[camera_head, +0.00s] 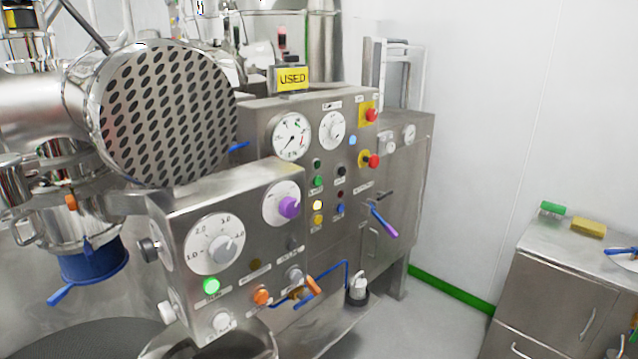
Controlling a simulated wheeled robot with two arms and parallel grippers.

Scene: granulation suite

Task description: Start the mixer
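The mixer's steel control box (183,251) stands in the middle-left. Its front has a large white numbered dial with a grey knob (222,248) and a smaller dial with a purple knob (289,207). Below them are a bright green button (211,286), an orange button (262,296) and grey knobs. A taller steel panel (307,106) behind it carries two round gauges, several small coloured buttons, one of them glowing yellow (317,205), and two red buttons on yellow plates (371,115). Neither of my grippers shows in this view.
A yellow "USED" sign (292,78) stands on the taller panel. A large perforated steel cylinder (166,113) juts out at upper left. A purple-handled lever (384,222) and orange-handled valve (312,286) stick out. A steel cabinet (560,290) stands at right; floor between is clear.

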